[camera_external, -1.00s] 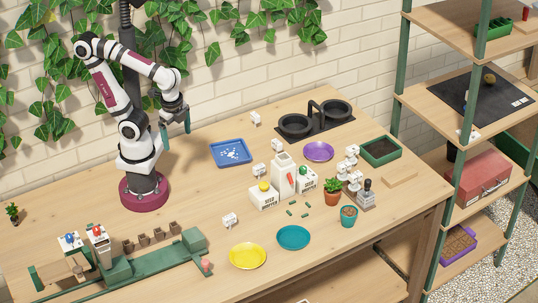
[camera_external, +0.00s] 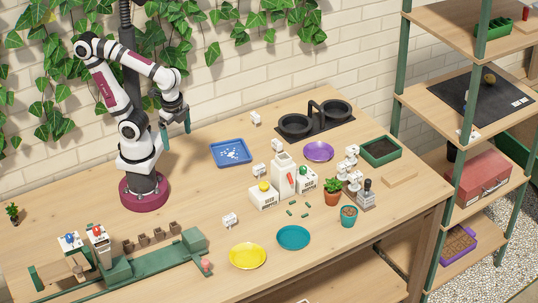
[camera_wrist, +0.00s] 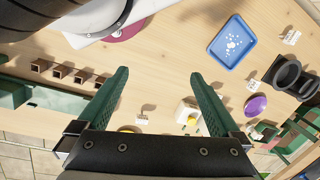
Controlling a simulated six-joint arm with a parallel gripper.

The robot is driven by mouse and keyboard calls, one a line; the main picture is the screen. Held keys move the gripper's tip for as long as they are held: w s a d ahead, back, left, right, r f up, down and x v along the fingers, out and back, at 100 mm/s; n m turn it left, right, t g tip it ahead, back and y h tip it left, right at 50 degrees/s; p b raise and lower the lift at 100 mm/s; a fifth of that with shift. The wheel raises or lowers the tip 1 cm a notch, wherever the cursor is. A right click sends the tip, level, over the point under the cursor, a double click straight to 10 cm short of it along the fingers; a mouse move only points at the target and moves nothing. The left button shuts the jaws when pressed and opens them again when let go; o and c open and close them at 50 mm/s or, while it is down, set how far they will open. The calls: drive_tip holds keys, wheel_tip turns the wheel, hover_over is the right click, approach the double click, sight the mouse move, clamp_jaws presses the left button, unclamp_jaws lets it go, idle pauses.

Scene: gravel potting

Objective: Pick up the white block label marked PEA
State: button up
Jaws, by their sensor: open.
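Several small white block labels stand on the table. One is behind the blue tray (camera_external: 255,118), one is right of the tray (camera_external: 277,145), one is just below that (camera_external: 260,171), and one is near the yellow plate (camera_external: 230,220). The print is too small to tell which is marked PEA. In the wrist view, labels show at right (camera_wrist: 291,37) and low centre (camera_wrist: 142,118). My gripper (camera_external: 175,130) is open and empty, high above the table; its green fingers (camera_wrist: 158,73) are spread wide.
The blue tray (camera_external: 214,146) lies right of my base. White dispensers (camera_external: 283,181) stand mid-table, with yellow (camera_external: 247,257), teal (camera_external: 293,238) and purple (camera_external: 318,151) plates around. A green conveyor-like fixture (camera_external: 150,265) is at front left. Bare wood lies between my base and the dispensers.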

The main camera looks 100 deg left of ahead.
drive_tip(key=shift+c, duration=0.3)
drive_tip(key=c, duration=0.6)
drive_tip(key=w+n+g+h, duration=0.2)
drive_tip(key=w+n+h, duration=0.1)
drive_tip(key=w+n, duration=0.3)
drive_tip(key=n+t+h, duration=0.7)
drive_tip(key=n+h, duration=0.1)
drive_tip(key=n, duration=1.1)
hover_over(281, 147)
drive_tip(key=s+d, duration=0.3)
drive_tip(key=d, duration=0.6)
wheel_tip(281, 147, down, 9)
drive_tip(key=a+f+n+t, duration=0.1)
drive_tip(key=a+f+n, duration=0.1)
drive_tip(key=a, duration=0.2)
drive_tip(key=s+a+f+n+t, duration=0.1)
drive_tip(key=a+f+n+t, duration=0.1)
drive_tip(key=a+f+n, duration=0.1)
drive_tip(key=s+a+f+n+t, duration=0.1)
drive_tip(key=a+f+n+t, duration=0.1)
drive_tip(key=a, duration=0.3)
drive_tip(key=shift+a+f+n, duration=0.15)
drive_tip(key=shift+f+n, duration=0.4)
drive_tip(key=shift+n, duration=0.05)
drive_tip(key=shift+a+f+n+t+y, duration=0.2)
drive_tip(key=shift+f+n+t+y, duration=0.1)
drive_tip(key=shift+t, duration=0.1)
drive_tip(key=x, duration=0.7)
drive_tip(key=shift+w+f, duration=0.1)
clamp_jaws()
